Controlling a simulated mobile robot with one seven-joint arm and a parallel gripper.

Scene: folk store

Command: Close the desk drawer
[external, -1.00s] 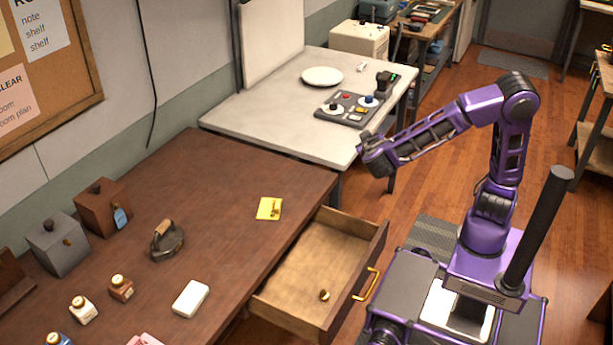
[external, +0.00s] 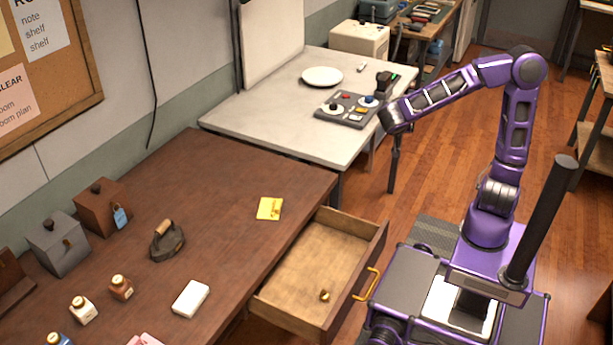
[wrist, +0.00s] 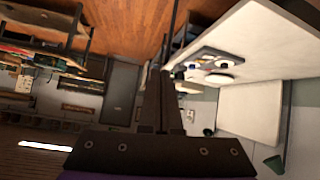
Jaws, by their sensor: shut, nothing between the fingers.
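The brown wooden desk (external: 215,190) has its drawer (external: 318,262) pulled out to the right in the external view. The drawer front has a brass handle (external: 367,284). A small brass item (external: 325,295) lies inside. My gripper (external: 387,114) is beyond the drawer and above it, near the right edge of the white table, clear of the handle. In the wrist view its dark fingers (wrist: 160,85) are together with nothing between them. The drawer does not show in the wrist view.
The white table (external: 270,120) holds a plate (external: 322,76) and a control panel (external: 349,109), also in the wrist view (wrist: 212,60). The desk top carries an iron (external: 167,241), boxes, bottles and a yellow note (external: 270,208). Open floor lies right of the white table.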

